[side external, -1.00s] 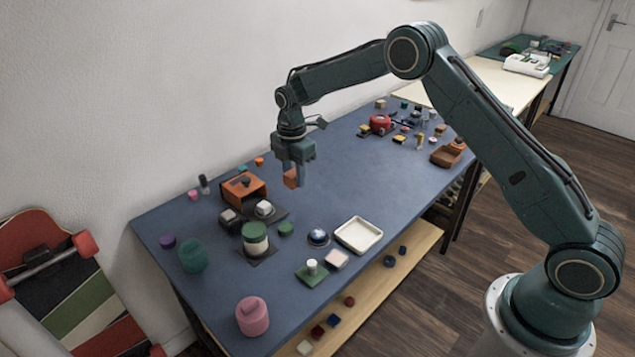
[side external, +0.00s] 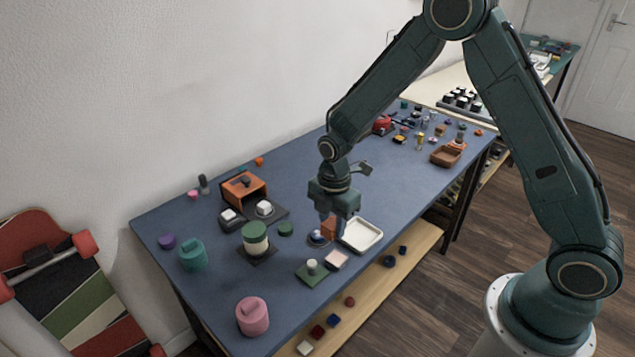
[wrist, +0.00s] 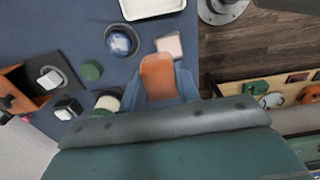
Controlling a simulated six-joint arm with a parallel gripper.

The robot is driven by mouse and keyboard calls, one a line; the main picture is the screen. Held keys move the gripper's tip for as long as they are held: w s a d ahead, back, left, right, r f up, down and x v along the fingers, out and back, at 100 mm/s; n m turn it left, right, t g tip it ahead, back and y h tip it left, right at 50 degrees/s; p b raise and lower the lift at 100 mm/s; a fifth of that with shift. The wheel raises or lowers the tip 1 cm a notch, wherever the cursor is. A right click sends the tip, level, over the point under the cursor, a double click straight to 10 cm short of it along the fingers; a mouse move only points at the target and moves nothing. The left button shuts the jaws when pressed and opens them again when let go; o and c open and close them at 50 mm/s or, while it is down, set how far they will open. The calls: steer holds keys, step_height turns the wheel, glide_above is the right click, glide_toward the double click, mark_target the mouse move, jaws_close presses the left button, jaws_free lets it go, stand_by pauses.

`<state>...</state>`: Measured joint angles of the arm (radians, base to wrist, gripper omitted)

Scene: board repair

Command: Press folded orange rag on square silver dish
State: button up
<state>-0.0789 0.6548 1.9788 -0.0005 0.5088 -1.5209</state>
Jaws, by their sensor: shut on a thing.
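The folded orange rag (side external: 328,229) is held between the fingers of my gripper (side external: 333,226), which points down over the table. It also shows in the wrist view as an orange block (wrist: 157,75) between the two fingers (wrist: 160,88). A small square dish with a pale pinkish face (side external: 336,260) lies on the table in front of the rag; I take it for the square silver dish. In the wrist view the dish (wrist: 169,45) is just beyond the rag's tip. I cannot tell the exact height of the rag above the table.
A white tray (side external: 374,237) is right of my gripper. A round dish with a blue and white ball (side external: 317,238) is close on the left. A green plate with a white knob (side external: 311,272) is beside the square dish. A pink pot (side external: 252,317) stands at the front.

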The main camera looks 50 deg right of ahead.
mark_target(337, 258)
steer(key=shift+s, duration=0.9)
steer(key=shift+f, duration=0.2)
steer(key=shift+f, duration=2.9)
steer(key=shift+f, duration=0.6)
steer(key=shift+r, duration=0.1)
steer(key=shift+r, duration=3.5)
